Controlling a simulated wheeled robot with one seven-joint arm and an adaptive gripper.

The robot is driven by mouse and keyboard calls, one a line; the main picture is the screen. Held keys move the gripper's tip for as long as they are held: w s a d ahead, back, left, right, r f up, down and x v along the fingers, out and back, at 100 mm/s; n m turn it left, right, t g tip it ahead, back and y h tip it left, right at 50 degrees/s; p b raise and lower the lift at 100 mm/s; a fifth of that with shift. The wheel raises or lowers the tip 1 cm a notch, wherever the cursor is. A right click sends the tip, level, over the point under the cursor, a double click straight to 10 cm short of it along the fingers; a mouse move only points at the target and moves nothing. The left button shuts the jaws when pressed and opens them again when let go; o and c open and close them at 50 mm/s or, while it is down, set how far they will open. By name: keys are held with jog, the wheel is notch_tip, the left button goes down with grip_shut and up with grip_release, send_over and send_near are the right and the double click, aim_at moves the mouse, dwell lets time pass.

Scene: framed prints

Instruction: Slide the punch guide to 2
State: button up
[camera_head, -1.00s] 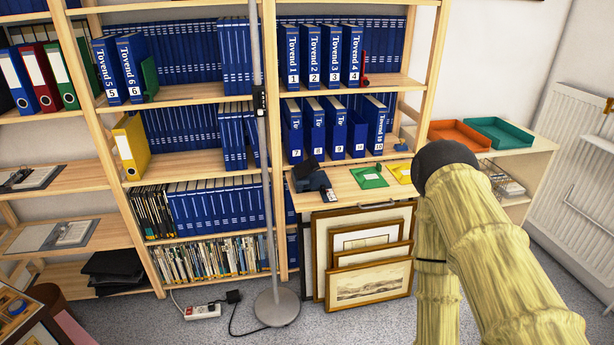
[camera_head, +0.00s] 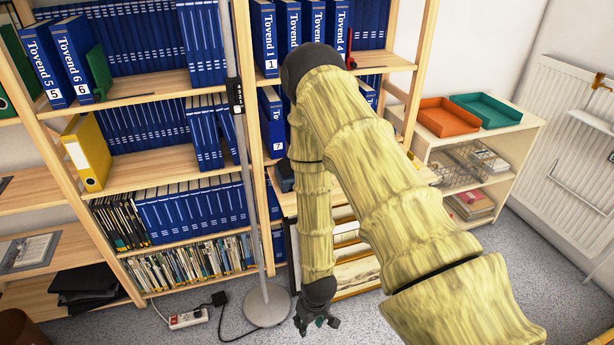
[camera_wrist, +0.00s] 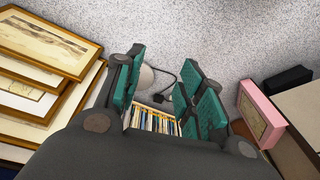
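My gripper (camera_head: 318,322) hangs low above the grey carpet, in front of the framed prints and beside the lamp base. The wrist view shows its green-padded fingers (camera_wrist: 165,98) apart, with nothing held between them. A dark blue-grey object (camera_head: 284,178), perhaps the punch, shows partly at the left end of the pale work shelf (camera_head: 288,203). My arm hides most of that shelf. I cannot make out the punch guide or its scale. The gripper is well below the shelf and apart from it.
Framed prints (camera_head: 355,275) lean under the shelf and fill the wrist view's left (camera_wrist: 45,70). A lamp pole with a round base (camera_head: 268,306) stands close left of my gripper. A power strip (camera_head: 188,318) lies on the floor. An orange tray (camera_head: 448,117) sits at right.

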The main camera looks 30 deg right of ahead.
jog(key=w+d+r+t+p, duration=0.1)
jog(key=w+d+r, duration=0.45)
jog(key=w, duration=0.45)
jog(key=w+d+r+t+p, duration=0.15)
jog(key=w+d+r, duration=0.25)
jog(key=w+r, duration=0.4)
jog(key=w+d+r+n+p, duration=0.2)
jog(key=w+d+r+p, duration=0.1)
jog(key=w+d+r, duration=1.1)
jog(key=shift+d+p+x, duration=0.2)
jog(key=shift+p+x, duration=0.45)
jog(key=shift+x, duration=1.6)
jog(key=shift+d+p+x, duration=0.2)
jog(key=shift+p+x, duration=0.45)
jog(key=shift+x, duration=1.55)
grip_shut()
